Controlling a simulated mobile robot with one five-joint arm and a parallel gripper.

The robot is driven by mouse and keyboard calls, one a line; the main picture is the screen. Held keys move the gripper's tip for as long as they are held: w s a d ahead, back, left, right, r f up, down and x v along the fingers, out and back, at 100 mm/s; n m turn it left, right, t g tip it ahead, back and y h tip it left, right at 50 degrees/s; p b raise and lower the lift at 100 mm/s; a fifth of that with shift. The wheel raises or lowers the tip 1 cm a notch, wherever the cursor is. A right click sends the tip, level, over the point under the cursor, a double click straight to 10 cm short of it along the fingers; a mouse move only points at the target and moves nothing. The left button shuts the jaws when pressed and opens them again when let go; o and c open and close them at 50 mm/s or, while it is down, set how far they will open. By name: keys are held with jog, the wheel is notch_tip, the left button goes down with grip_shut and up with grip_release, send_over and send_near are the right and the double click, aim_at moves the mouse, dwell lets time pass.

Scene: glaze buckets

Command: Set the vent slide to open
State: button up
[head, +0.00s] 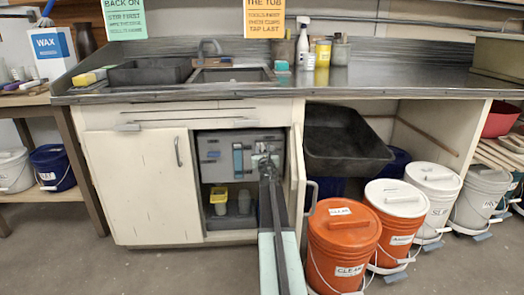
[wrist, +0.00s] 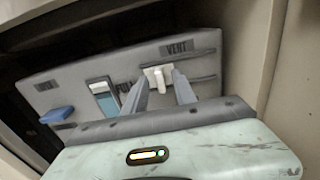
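The vent slide is a small white knob (wrist: 158,79) on a grey panel (wrist: 70,75), below a label reading VENT (wrist: 178,48). It sits at the left end of dark horizontal rails that run on to its right. My gripper (wrist: 161,84) is open, with one finger on each side of the knob in the picture. I cannot tell whether a finger touches it. In the head view the panel (head: 211,170) is inside the open cabinet under the counter, and my gripper (head: 264,160) is at its right side, hiding the knob.
A blue knob (wrist: 54,115) and a blue-and-white insert (wrist: 105,98) are left of the slide. The open cabinet door (head: 298,185) stands close on my arm's right. A yellow-topped container (head: 219,200) sits below the panel. Orange buckets (head: 342,250) stand right of the door.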

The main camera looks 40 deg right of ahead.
jog(key=shift+w+d, duration=0.35)
jog(key=shift+w, duration=0.05)
grip_shut()
jog(key=shift+s, duration=0.1)
dwell(1.0)
